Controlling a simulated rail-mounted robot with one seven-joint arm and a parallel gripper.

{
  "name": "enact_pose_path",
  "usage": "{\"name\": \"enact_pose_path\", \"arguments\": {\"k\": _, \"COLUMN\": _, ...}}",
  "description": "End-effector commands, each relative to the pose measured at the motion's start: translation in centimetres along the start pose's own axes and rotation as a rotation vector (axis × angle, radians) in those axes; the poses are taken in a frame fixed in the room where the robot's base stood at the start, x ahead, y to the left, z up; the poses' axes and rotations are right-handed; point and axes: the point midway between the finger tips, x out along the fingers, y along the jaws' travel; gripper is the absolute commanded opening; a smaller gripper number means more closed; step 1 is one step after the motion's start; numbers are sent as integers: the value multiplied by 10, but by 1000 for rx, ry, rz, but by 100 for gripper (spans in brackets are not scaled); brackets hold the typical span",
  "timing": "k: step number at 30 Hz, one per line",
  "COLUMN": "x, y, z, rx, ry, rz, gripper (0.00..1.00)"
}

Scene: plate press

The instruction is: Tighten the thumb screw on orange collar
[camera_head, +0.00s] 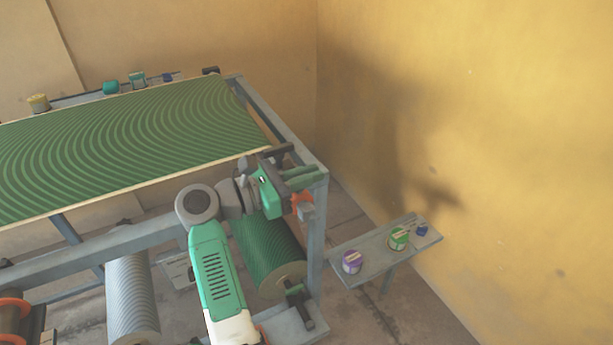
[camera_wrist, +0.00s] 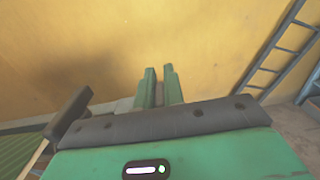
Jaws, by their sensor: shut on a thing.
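In the head view, the orange collar (camera_head: 301,198) sits at the right corner of the press frame, just below my gripper (camera_head: 315,176). Part of the collar is hidden behind my gripper. My gripper's two green fingers reach to the right over the corner. In the wrist view, my gripper (camera_wrist: 160,76) has its fingers close together with a narrow gap, pointing at the wall. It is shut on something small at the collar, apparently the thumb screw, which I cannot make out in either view.
A green-patterned bed (camera_head: 120,140) lies at left. A green roller (camera_head: 268,252) and a grey roller (camera_head: 132,290) hang below the frame. A small side shelf (camera_head: 375,250) at right holds tins. In the wrist view, a ladder-like rack (camera_wrist: 283,58) stands at right.

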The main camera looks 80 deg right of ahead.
Motion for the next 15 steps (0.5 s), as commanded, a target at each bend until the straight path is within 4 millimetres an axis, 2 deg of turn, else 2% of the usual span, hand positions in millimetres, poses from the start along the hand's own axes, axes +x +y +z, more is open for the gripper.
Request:
{"name": "enact_pose_path", "arguments": {"k": 3, "x": 1, "y": -1, "z": 0, "rx": 1, "ry": 0, "rz": -3, "gripper": 0}}
{"name": "enact_pose_path", "arguments": {"k": 4, "x": 1, "y": -1, "z": 0, "rx": 1, "ry": 0, "rz": -3, "gripper": 12}}
{"name": "enact_pose_path", "arguments": {"k": 7, "x": 1, "y": -1, "z": 0, "rx": 1, "ry": 0, "rz": -3, "gripper": 32}}
{"name": "enact_pose_path", "arguments": {"k": 15, "x": 0, "y": 0, "z": 0, "rx": 0, "ry": 0, "rz": 0, "gripper": 32}}
